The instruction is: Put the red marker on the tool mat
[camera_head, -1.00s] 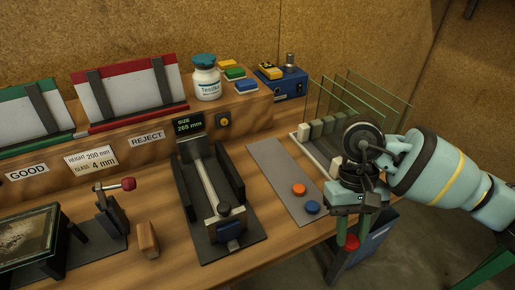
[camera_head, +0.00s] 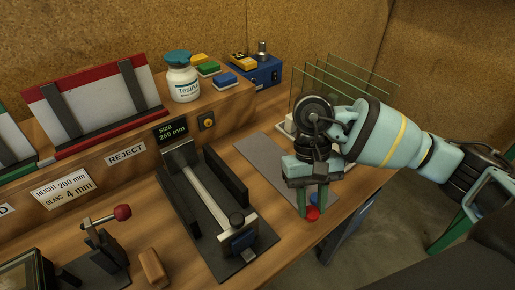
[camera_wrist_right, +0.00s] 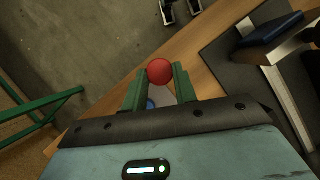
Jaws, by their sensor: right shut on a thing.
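The red marker (camera_head: 312,213) is a small round red piece held at the fingertips of my right gripper (camera_head: 313,208). In the right wrist view the red marker (camera_wrist_right: 159,71) sits between the two green fingers (camera_wrist_right: 158,84), which are shut on it. The tool mat (camera_head: 262,155) is a flat grey strip on the bench. My right gripper is over the near end of the mat; the gap below the marker cannot be told. A blue disc (camera_head: 315,198) shows partly behind the fingers. My left gripper is not in view.
A glass rack (camera_head: 345,85) with upright panes stands behind my right gripper. A black measuring fixture (camera_head: 215,205) lies left of the mat. The bench's front edge is close to the gripper. A white bottle (camera_head: 183,82) stands on the shelf.

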